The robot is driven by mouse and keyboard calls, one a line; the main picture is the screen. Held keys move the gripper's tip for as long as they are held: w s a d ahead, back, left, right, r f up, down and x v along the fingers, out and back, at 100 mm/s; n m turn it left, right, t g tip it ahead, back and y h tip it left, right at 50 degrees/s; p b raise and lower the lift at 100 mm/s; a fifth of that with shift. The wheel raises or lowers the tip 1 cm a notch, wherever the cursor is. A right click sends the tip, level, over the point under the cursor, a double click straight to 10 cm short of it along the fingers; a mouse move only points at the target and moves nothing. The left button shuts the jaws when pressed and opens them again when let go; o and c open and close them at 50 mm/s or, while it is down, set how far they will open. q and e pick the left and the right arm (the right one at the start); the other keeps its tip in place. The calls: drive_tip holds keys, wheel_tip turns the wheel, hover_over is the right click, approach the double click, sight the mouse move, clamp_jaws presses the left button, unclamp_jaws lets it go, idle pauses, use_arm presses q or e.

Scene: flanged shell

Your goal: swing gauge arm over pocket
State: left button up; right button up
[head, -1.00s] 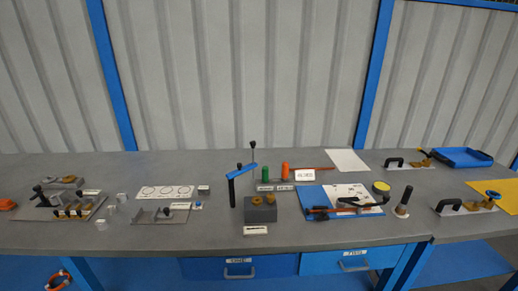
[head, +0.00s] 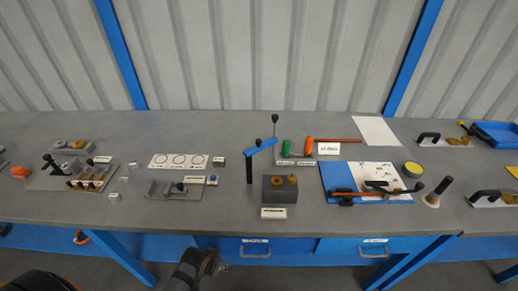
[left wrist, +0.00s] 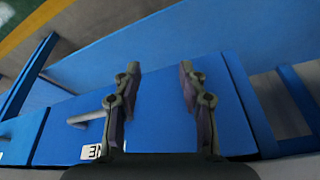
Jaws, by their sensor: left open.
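The blue gauge arm (head: 262,146) stands in the middle of the table in the head view. A dark upright cylinder is below its left front end, and a thin upright rod with a black knob is at its right back end. A grey block (head: 283,196) with two brass-coloured pieces on top is to the right and in front of the cylinder. The arm points away from the block's top; I cannot make out a pocket. My left gripper (head: 208,258) is low in front of the table, well short of the gauge arm. In the left wrist view it (left wrist: 160,75) is open and empty, over blue drawer fronts.
Green and orange handles (head: 308,147) stand behind the block. A blue board (head: 338,180) with a paper and tools lies to the right. A small plate fixture (head: 170,192) and a card with circles (head: 180,162) lie to the left. The drawers (head: 256,247) are below the table edge.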

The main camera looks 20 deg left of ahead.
use_arm(q)
drive_tip(key=w+d+r+m+t+h+p, duration=0.1)
drive_tip(key=d+r, duration=0.1)
drive_tip(key=r, duration=0.6)
drive_tip(key=w+d+r+t+p, duration=0.1)
drive_tip(key=w+d+r, duration=0.1)
drive_tip(key=r, duration=0.6)
drive_tip(key=w+d+r+t+h, duration=0.1)
drive_tip(key=w, duration=0.1)
drive_tip(key=w+d+r+m+t+h, duration=0.1)
drive_tip(key=w+r, duration=0.1)
drive_tip(key=w, duration=0.1)
drive_tip(key=w+d+r+m+t+h, duration=0.1)
drive_tip(key=w, duration=0.1)
drive_tip(key=shift+w+d+r+t, duration=0.2)
drive_tip(key=shift+w+d+t, duration=0.1)
drive_tip(key=shift+w+d, duration=0.05)
drive_tip(key=w+r+t+h, duration=0.2)
drive_tip(key=w+r+t, duration=0.15)
drive_tip(key=w, duration=0.25)
drive_tip(key=n+t+y, duration=0.2)
drive_tip(key=t, duration=0.3)
approach(257, 144)
drive_tip(key=shift+g, duration=0.25)
drive_tip(key=x, duration=1.1)
drive_tip(key=shift+r, duration=0.3)
drive_tip(key=shift+c, duration=0.2)
clamp_jaws()
